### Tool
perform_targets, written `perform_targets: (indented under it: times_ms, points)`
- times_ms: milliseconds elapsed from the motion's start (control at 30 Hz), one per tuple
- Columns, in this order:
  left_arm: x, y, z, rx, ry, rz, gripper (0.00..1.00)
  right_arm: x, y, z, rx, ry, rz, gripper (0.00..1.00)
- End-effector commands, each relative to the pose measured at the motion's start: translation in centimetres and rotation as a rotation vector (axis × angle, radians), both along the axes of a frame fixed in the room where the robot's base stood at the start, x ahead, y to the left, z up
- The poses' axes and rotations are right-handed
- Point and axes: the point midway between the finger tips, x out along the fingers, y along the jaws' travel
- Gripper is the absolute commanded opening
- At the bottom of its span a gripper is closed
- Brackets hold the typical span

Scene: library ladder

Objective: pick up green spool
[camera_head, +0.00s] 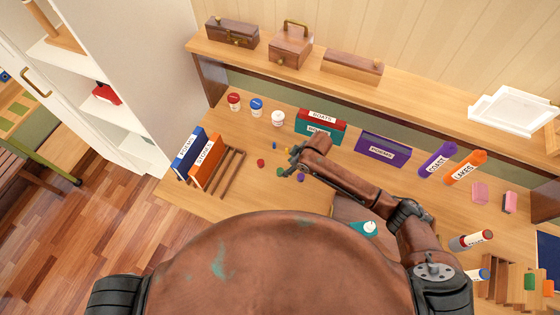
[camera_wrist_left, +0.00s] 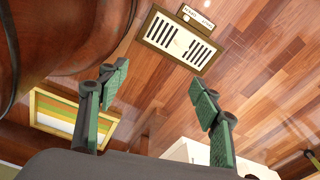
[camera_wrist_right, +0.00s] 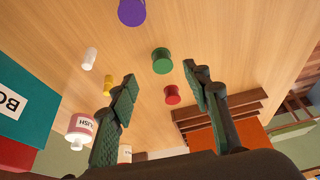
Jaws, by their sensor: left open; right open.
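The green spool (camera_wrist_right: 162,60) stands on the desk in the right wrist view, just past the tips and between the fingers of my right gripper (camera_wrist_right: 160,80). In the head view the green spool (camera_head: 281,172) is small, beside my right gripper (camera_head: 293,158). My right gripper is open and empty, pointing toward the desk; the gap to the spool is hard to judge. My left gripper (camera_wrist_left: 158,84) is open and empty over the wooden floor, seen only in the left wrist view.
A red spool (camera_wrist_right: 172,95) and a purple spool (camera_wrist_right: 131,12) stand close to the green one. Small white (camera_wrist_right: 90,58) and yellow (camera_wrist_right: 108,85) pieces lie left. A wooden rack (camera_head: 231,172) and upright books (camera_head: 205,160) stand at the desk's left; a teal book (camera_head: 318,130) stands behind.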

Motion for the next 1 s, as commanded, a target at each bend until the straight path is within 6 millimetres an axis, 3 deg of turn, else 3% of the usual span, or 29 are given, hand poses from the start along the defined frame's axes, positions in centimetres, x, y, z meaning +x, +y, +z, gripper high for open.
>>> perform_targets:
  times_ms: [100, 300, 467, 700, 900, 1000]
  points:
    - [-2.5, 0.1, -0.2, 0.001, 0.03, 0.007, 0.59, 0.1, 0.5, -1.2, 0.0, 0.003, 0.001, 0.44]
    - [-4.1, 0.2, -0.2, 0.003, 0.05, 0.011, 0.59, 0.5, 1.6, -2.9, 0.0, 0.002, 0.005, 0.44]
    - [-3.4, 0.2, 0.1, 0.002, 0.04, 0.01, 0.59, 1.1, 2.9, -4.8, -0.001, 0.001, 0.006, 0.44]
    - [-0.8, 0.1, 0.1, 0.0, 0.007, 0.004, 0.59, 1.4, 3.5, -6.7, 0.0, -0.001, 0.007, 0.44]
    - [-1.2, 0.1, 0.1, 0.001, 0.012, 0.004, 0.59, 1.4, 3.5, -6.7, 0.0, -0.001, 0.007, 0.44]
    - [-1.8, 0.1, 0.1, 0.001, 0.019, 0.006, 0.59, 1.4, 3.5, -6.7, 0.0, 0.0, 0.006, 0.37]
